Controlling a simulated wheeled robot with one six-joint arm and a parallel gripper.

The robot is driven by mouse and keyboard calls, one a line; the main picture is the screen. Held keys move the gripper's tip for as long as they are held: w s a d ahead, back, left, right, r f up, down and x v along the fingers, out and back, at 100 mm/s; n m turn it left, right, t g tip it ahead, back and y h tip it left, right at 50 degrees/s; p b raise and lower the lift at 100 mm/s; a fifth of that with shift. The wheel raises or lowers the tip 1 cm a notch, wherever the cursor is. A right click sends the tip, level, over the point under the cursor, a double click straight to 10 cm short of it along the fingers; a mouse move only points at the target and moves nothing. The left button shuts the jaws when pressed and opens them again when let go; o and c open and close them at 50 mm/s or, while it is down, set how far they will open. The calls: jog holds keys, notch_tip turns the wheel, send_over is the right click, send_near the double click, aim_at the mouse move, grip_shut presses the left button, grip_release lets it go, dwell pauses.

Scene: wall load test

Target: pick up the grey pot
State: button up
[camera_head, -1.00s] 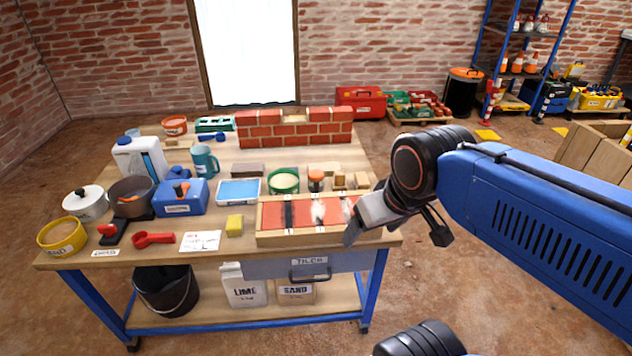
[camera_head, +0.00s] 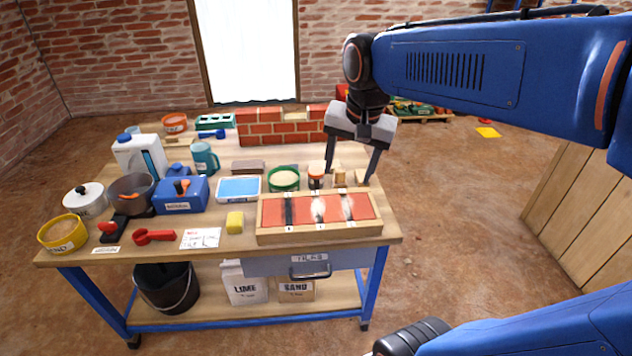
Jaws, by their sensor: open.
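A dark grey pot (camera_head: 132,207) stands at the left of the workbench, open at the top with a brownish inside. My gripper (camera_head: 349,177) is open and empty, pointing down over the right side of the bench. It is far to the right of the grey pot, near small wooden blocks (camera_head: 340,178).
A wooden tray (camera_head: 318,238) with red tiles lies at the bench's front right. A small brick wall (camera_head: 282,128) stands at the back. A yellow tub (camera_head: 63,235), blue-white jug (camera_head: 139,158) and teal mug (camera_head: 204,160) crowd the left.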

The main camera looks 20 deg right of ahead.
jog(key=w+r+m+g, duration=0.1)
jog(key=w+m, duration=0.4)
jog(key=w, duration=0.5)
jog(key=m+g, duration=0.2)
jog(key=m, duration=0.5)
send_over(316, 170)
jog(key=f, duration=1.3)
jog(key=shift+d+f, duration=0.2)
jog(key=shift+a+f, duration=0.2)
jog(key=shift+f, duration=2.4)
jog(key=c, duration=1.1)
